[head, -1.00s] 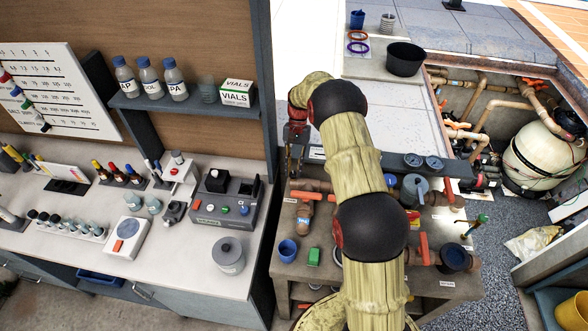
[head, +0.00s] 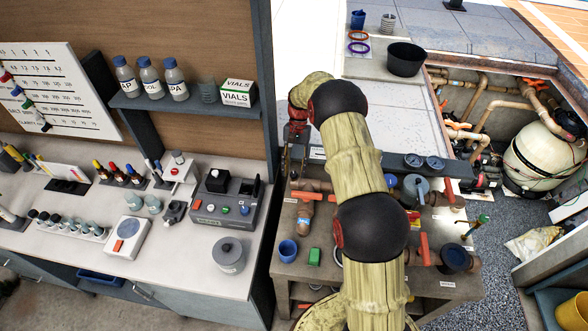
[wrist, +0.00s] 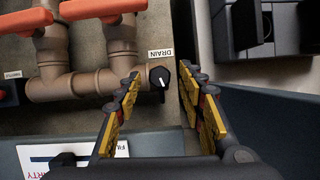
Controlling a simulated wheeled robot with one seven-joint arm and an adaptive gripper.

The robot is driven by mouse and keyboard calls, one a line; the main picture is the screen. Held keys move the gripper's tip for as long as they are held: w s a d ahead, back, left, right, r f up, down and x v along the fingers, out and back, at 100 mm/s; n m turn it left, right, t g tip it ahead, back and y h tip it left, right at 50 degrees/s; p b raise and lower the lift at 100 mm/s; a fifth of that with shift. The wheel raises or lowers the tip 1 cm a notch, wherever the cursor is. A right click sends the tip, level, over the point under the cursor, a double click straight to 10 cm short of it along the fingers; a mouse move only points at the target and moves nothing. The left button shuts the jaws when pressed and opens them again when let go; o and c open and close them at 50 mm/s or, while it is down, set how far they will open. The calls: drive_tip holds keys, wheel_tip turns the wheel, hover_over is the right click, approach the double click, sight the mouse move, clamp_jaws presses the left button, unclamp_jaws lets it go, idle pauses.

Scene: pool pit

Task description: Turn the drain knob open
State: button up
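The drain knob (wrist: 159,77) is a small round black knob with a white pointer line, on the end of a brown pipe in the wrist view. The line runs nearly upright in that picture. A white DRAIN label (wrist: 160,54) sits just above it. My gripper (wrist: 160,74) is open, with one yellow-padded finger on each side of the knob. Gaps show between the knob and both fingertips; I cannot tell the depth between them. In the head view my gripper (head: 295,160) is small and dark at the bench's back left, and I cannot make out the knob there.
Brown pipes (wrist: 75,84) with orange handles (wrist: 102,8) lie left of the knob. A black fixture (wrist: 240,25) stands to the right. In the head view, a blue cup (head: 288,250) and a green block (head: 314,257) stand on the bench front. A dark post borders the bench's left.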

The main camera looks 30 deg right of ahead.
drive_tip(key=v, duration=1.2)
wheel_tip(320, 180, down, 4)
drive_tip(key=s+n, duration=0.1)
drive_tip(key=s, duration=0.1)
drive_tip(key=s+a+r+n+t+h+b, duration=0.1)
drive_tip(key=s+a+b, duration=0.4)
drive_tip(key=s, duration=0.7)
drive_tip(key=s+a+r+n+t+h+b, duration=0.1)
drive_tip(key=s+a+r+n+t+b, duration=0.2)
drive_tip(key=s, duration=0.9)
drive_tip(key=s+a+r+n+t+b, duration=0.2)
drive_tip(key=s+a+r+t+b, duration=0.3)
drive_tip(key=s, duration=0.7)
drive_tip(key=a+r+b, duration=0.1)
drive_tip(key=a+r, duration=0.1)
drive_tip(key=a, duration=0.1)
drive_tip(key=shift+r+h+b, duration=0.15)
drive_tip(key=shift+h+b, duration=0.15)
drive_tip(key=shift+h, duration=0.1)
